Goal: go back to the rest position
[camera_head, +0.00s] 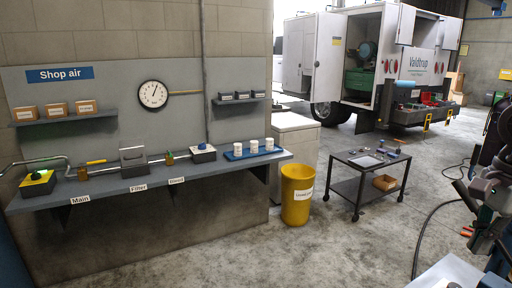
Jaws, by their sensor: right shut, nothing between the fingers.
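My right gripper (474,170) is at the right edge of the head view, dark and partly cut off by the frame. Its fingers are shut with nothing between them. It is in front of a grey-green machine part (490,195), and I cannot tell whether they touch. My left gripper is not in view.
A pale metal surface (447,272) lies at the bottom right. A dark cart (345,184) with small parts and a yellow bin (297,196) stand further off. The shop-air bench (105,190) runs along the left wall. The concrete floor between is mostly open, with a dark cable (424,232) at right.

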